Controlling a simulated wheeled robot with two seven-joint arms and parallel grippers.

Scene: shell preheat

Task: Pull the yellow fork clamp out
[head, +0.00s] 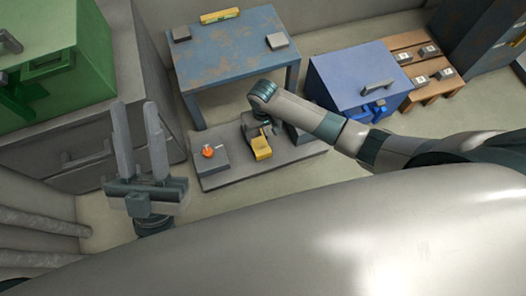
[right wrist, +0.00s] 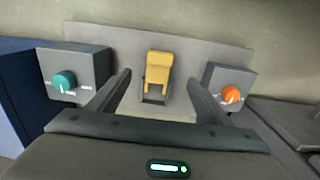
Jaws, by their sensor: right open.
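The yellow fork clamp (head: 261,148) sits on a low grey plate (head: 220,181) on the floor. In the right wrist view the clamp (right wrist: 159,69) stands on the plate between my right gripper's two fingers, beyond their tips. My right gripper (right wrist: 159,82) is open and empty, and it does not touch the clamp as far as I can see. My left gripper (head: 139,112) is open and empty at the left, well away from the clamp.
A box with an orange knob (head: 208,151) and one with a teal knob (right wrist: 64,80) flank the clamp. A worn blue table (head: 235,52) stands behind. A blue box (head: 352,75) is to the right, a green box (head: 75,75) on a grey cabinet (head: 60,150) to the left.

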